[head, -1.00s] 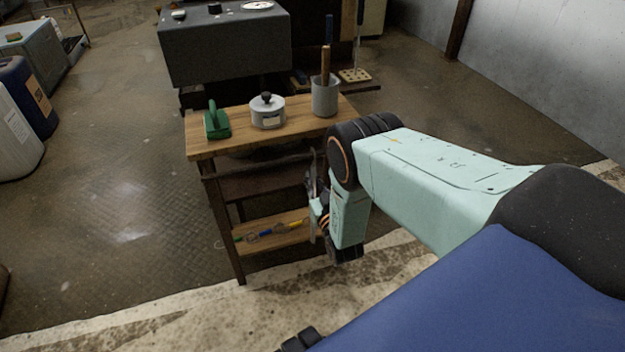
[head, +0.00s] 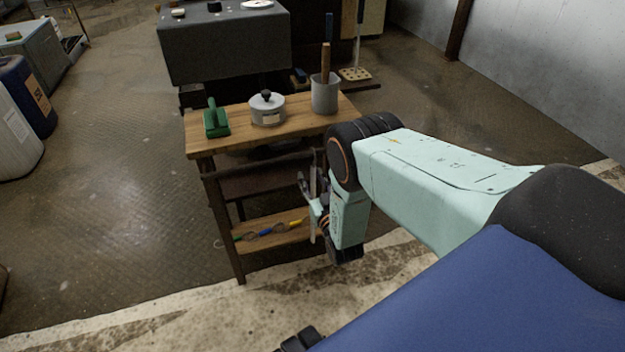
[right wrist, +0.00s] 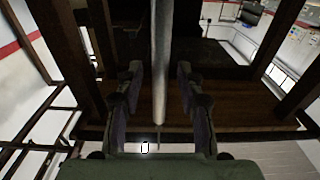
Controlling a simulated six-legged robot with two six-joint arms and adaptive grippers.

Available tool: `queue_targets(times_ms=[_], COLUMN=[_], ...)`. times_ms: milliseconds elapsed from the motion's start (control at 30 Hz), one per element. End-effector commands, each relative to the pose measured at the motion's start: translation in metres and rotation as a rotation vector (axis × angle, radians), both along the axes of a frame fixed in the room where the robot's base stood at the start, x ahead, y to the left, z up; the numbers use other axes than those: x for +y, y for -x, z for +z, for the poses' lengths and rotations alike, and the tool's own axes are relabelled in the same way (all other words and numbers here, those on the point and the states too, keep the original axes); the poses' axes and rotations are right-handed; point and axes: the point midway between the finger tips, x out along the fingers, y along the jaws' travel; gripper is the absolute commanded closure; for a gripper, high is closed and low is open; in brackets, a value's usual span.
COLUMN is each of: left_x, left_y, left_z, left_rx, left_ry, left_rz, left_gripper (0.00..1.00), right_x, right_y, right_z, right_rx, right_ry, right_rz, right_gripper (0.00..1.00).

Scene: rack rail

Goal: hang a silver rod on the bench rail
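The silver rod (head: 313,222) stands upright at the front of the wooden bench (head: 280,136), near the right end of the dark bench rail (head: 255,165). In the right wrist view the rod (right wrist: 161,55) runs between the two fingers of my right gripper (right wrist: 160,88), with a gap on each side. That gripper is open around the rod and also shows in the head view (head: 314,192). My arm hides the rail's right end, and I cannot tell whether the rod's top is hooked over the rail. My left gripper is not clearly in view.
On the bench top stand a green tool (head: 216,119), a lidded grey pot (head: 267,110) and a grey cup (head: 324,95) with a handle in it. Coloured pieces (head: 268,231) lie on the lower shelf. Open floor (head: 110,220) lies to the left.

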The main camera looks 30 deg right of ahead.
Motion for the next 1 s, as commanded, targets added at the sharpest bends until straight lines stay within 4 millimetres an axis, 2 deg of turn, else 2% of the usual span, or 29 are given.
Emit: queue_targets(times_ms=[233,367,467,800,1000], left_x=[0.0,0.0,0.0,0.0,0.0], left_y=[0.0,0.0,0.0,0.0,0.0], left_z=[0.0,0.0,0.0,0.0,0.0], left_rx=[0.0,0.0,0.0,0.0,0.0], left_ry=[0.0,0.0,0.0,0.0,0.0], left_rz=[0.0,0.0,0.0,0.0,0.0], left_gripper=[0.4,0.4,0.4,0.4,0.4], right_x=[0.0,0.002,0.006,0.022,0.027], right_y=[0.001,0.009,0.024,0.09,0.112], right_z=[-0.001,-0.002,-0.003,-0.005,-0.006], right_rx=[0.001,0.004,0.005,0.005,0.002], right_ry=[0.0,-0.001,-0.001,-0.001,-0.001], right_rz=[0.0,0.0,0.0,0.001,0.0], right_gripper=[0.62,0.62,0.62,0.62,0.62])
